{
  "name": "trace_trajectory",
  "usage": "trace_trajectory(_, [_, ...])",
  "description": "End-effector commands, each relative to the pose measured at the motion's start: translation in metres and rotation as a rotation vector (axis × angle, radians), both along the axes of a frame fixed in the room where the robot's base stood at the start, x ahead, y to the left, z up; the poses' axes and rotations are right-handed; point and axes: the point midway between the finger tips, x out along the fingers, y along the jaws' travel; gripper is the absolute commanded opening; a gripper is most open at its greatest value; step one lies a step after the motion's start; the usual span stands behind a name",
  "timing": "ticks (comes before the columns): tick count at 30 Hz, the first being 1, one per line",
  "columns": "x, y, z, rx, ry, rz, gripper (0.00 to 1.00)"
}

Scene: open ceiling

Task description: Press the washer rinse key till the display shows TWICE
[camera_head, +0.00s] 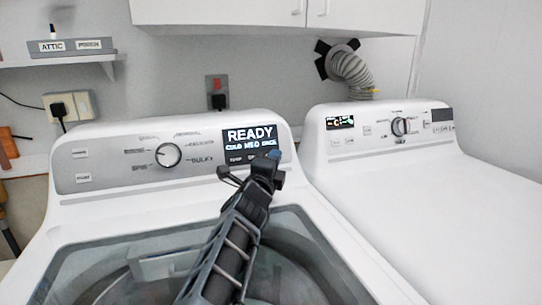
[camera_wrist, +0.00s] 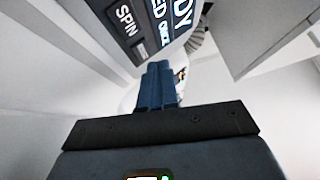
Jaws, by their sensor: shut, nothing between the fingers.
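The washer (camera_head: 110,201) stands at the left, with its control panel along the back. Its dark display (camera_head: 250,136) reads READY, and the smaller line below seems to read COLD MED ONCE. The lower row of keys has a TEMP key (camera_head: 236,159) at its left; the rinse key at its right end is hidden behind my gripper. My gripper (camera_head: 274,156) is shut and empty at the display's lower right. In the wrist view the blue fingertips (camera_wrist: 157,72) are together, just below the panel, near the SPIN key (camera_wrist: 127,20). I cannot tell whether they touch a key.
A dial (camera_head: 168,155) sits on the panel left of the display. A dryer (camera_head: 440,205) with its own panel stands close on the right. White cabinets (camera_head: 235,12) hang above, and a shelf (camera_head: 60,61) with a labelled box is at upper left.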

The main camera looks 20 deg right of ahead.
Motion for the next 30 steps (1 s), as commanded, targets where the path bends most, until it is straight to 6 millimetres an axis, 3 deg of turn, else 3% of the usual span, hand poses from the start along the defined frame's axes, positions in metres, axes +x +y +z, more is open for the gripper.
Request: trace_trajectory(30, [0.0084, -0.0001, -0.0029, 0.0, 0.0, 0.0, 0.0])
